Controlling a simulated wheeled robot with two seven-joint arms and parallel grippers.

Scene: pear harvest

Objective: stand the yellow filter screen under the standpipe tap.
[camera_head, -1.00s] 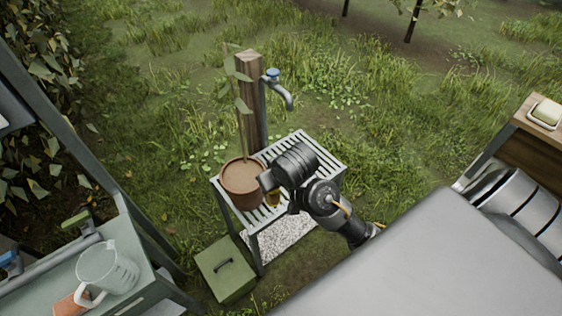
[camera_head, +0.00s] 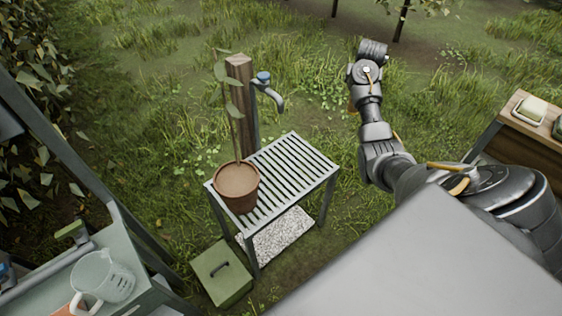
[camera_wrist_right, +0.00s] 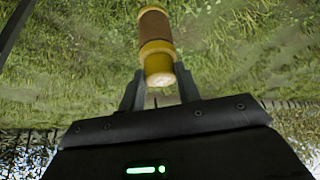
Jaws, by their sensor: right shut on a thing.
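The yellow filter screen (camera_wrist_right: 156,35) is a cylinder with yellow ends and a brown mesh middle. In the right wrist view my right gripper (camera_wrist_right: 159,90) is shut on its near end, and it points away from the jaws over grass. In the head view my right arm is raised to the right of the slatted stand; its jaws and the screen are hidden there. The standpipe tap (camera_head: 268,92), with a blue knob, is on a wooden post (camera_head: 241,100) behind the slatted stand (camera_head: 300,165). The slats below the spout are bare. My left gripper is not in view.
A potted plant (camera_head: 236,188) stands on the stand's left end. A green box (camera_head: 222,270) is on the ground at front left. A clear jug (camera_head: 104,276) is on a bench at lower left. A wooden shelf (camera_head: 515,140) is at right.

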